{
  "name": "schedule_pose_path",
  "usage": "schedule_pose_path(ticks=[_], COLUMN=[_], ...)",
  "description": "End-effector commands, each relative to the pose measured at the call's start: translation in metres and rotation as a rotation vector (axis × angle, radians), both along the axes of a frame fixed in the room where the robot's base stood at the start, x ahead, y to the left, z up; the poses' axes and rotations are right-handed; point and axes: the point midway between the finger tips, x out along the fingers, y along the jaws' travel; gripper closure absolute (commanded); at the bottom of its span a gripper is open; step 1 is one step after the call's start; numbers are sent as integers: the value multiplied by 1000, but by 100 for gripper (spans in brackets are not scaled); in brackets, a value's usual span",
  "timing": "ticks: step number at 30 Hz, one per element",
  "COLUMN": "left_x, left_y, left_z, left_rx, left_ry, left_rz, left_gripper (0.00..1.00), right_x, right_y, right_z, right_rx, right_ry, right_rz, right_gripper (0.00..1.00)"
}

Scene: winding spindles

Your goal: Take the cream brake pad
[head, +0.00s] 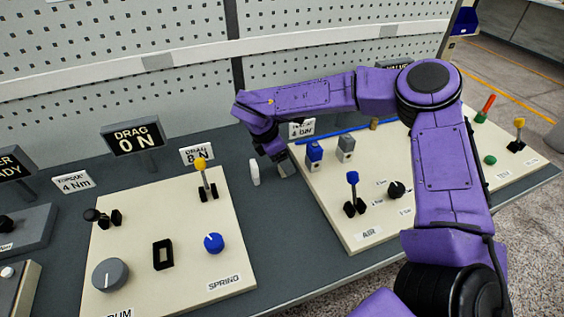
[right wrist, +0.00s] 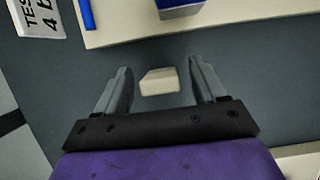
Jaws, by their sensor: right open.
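The cream brake pad (head: 254,172) is a small pale block standing upright on the dark grey bench, between the two cream panels. In the right wrist view the pad (right wrist: 160,82) lies in the gap between my fingers, near the middle, with clear space on both sides. My right gripper (head: 281,168) points down just to the right of the pad in the head view; it also shows in the right wrist view (right wrist: 160,85). It is open and holds nothing. One finger is partly hidden in the head view. My left gripper is not in view.
The AIR panel (head: 352,236), with a blue block (head: 313,152), grey block (head: 346,148) and blue lever (head: 353,190), lies close on the right. The SPRING panel (head: 130,250) lies left. Signs (head: 197,154) and a perforated wall (head: 120,50) stand behind.

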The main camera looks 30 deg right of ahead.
Motion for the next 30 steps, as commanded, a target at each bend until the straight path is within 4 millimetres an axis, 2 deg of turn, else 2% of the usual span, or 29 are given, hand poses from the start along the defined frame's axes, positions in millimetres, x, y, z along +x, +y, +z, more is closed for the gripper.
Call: schedule_pose_path(ticks=[3, 4, 6, 8, 9, 17, 21, 25, 30], left_x=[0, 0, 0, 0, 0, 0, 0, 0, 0], left_y=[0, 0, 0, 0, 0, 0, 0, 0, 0], left_z=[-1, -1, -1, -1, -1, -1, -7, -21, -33], left_rx=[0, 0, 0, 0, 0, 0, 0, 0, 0], left_ry=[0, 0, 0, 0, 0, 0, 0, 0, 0], left_rz=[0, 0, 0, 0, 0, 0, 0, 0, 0], left_gripper=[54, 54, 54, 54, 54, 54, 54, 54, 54], right_x=[0, 0, 0, 0, 0, 0, 1, 1, -11], right_y=[0, 0, 0, 0, 0, 0, 0, 2, 41], right_z=[0, 0, 0, 0, 0, 1, 8, 32, 79], right_rx=[0, 0, 0, 0, 0, 0, -1, -1, -4], right_ry=[0, 0, 0, 0, 0, 0, -3, -8, -7], right_rz=[0, 0, 0, 0, 0, -1, -1, 0, 1], right_gripper=[30, 36, 59, 79, 85, 85, 85, 85, 85])
